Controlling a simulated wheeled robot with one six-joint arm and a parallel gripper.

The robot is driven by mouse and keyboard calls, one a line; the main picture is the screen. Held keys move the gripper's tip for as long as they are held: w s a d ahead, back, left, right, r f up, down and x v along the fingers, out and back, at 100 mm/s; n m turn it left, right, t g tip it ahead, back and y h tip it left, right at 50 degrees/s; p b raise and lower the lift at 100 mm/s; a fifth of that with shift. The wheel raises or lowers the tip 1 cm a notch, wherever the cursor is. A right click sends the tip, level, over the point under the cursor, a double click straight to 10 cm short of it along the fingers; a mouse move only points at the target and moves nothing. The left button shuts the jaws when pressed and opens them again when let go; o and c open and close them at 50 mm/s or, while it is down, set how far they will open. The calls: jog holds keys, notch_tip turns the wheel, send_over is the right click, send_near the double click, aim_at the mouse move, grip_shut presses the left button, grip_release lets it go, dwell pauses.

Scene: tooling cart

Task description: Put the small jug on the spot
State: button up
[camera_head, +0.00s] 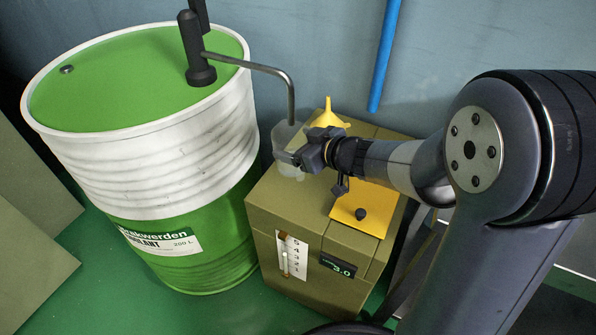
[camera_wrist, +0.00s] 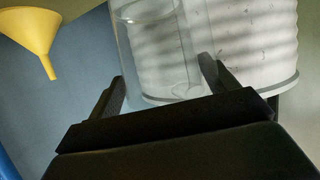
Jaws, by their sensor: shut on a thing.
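The small jug (camera_head: 283,140) is a clear, see-through vessel, upright at the back left corner of the olive cabinet's top. My gripper (camera_head: 297,158) reaches in from the right and is shut on the jug. In the wrist view the jug (camera_wrist: 150,40) stands between the two dark fingers. I cannot tell whether its base touches the cabinet top. The end of the drum pump's bent spout (camera_head: 291,110) is at the jug's rim. I cannot make out a marked spot; the jug and gripper hide part of the top.
A green and white drum (camera_head: 170,160) with the pump stands at left, close to the cabinet (camera_head: 290,215). A yellow funnel (camera_head: 328,116) is behind my gripper. A yellow plate (camera_head: 345,205) with a dark knob lies on the cabinet's right side. A blue pipe (camera_head: 385,50) hangs behind.

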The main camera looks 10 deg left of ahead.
jog(key=shift+f+b, duration=1.4)
jog(key=shift+f, duration=1.5)
jog(key=shift+f, duration=0.15)
jog(key=o, duration=1.1)
jog(key=shift+c, duration=0.2)
jog(key=shift+r, duration=0.25)
jog(key=p+v, duration=0.4)
jog(key=v, duration=0.8)
